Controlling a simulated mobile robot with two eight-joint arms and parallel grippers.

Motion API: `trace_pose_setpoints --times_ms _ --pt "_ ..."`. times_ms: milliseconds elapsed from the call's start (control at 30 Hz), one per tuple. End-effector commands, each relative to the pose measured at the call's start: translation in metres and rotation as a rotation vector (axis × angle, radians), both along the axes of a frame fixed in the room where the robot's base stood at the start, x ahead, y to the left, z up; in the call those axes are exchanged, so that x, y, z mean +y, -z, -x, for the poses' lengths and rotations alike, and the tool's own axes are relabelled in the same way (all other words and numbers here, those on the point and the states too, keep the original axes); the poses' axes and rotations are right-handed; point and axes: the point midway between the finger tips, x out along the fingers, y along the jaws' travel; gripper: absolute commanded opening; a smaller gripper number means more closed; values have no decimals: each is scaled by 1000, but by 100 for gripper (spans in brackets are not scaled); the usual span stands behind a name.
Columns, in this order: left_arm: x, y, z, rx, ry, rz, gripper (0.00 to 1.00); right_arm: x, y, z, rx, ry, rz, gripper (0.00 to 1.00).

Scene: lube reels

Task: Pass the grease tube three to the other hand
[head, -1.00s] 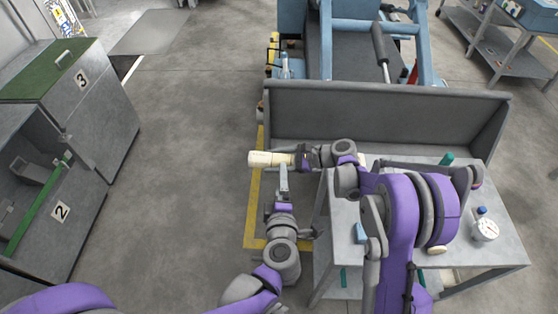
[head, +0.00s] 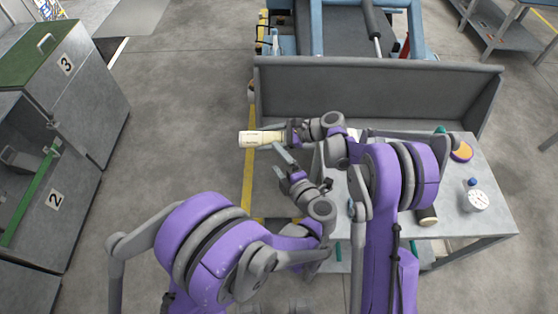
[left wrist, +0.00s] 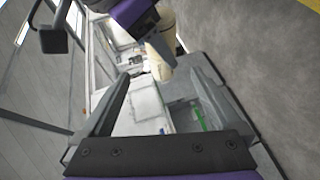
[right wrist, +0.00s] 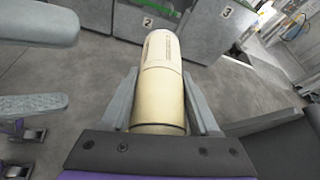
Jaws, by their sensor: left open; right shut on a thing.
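The grease tube three (head: 258,139) is a cream cylinder held out level in the air, left of the steel table. My right gripper (head: 288,136) is shut on its right end; in the right wrist view the tube (right wrist: 160,85) lies between the two fingers (right wrist: 162,112). My left gripper (head: 284,160) is open and empty, just below and right of the tube, apart from it as far as I can tell. In the left wrist view the tube (left wrist: 160,58) shows beyond the open fingers (left wrist: 166,92), beside my right gripper. Its printed label is too small to read.
A steel table (head: 480,222) at right carries a white-faced gauge (head: 475,201) and an orange-purple round item (head: 461,152). A grey metal trough (head: 375,100) stands behind my grippers. Numbered metal cabinets (head: 85,110) stand at left. The floor between is clear.

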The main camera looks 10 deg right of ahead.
Motion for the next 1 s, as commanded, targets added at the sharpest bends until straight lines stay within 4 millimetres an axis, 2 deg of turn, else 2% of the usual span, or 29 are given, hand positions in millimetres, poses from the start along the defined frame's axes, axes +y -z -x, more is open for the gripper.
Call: trace_pose_setpoints --times_ms 400,600,800,1000 --pt "30 17 -67 1 -4 -2 98 0 0 0 0 0 0 0" --pt "39 23 -91 1 -1 -1 98 0 0 0 0 0 0 0" --pt "42 26 -101 0 2 0 98 0 0 0 0 0 0 0" --pt "43 26 -102 0 2 0 98 0 0 0 0 0 0 0"
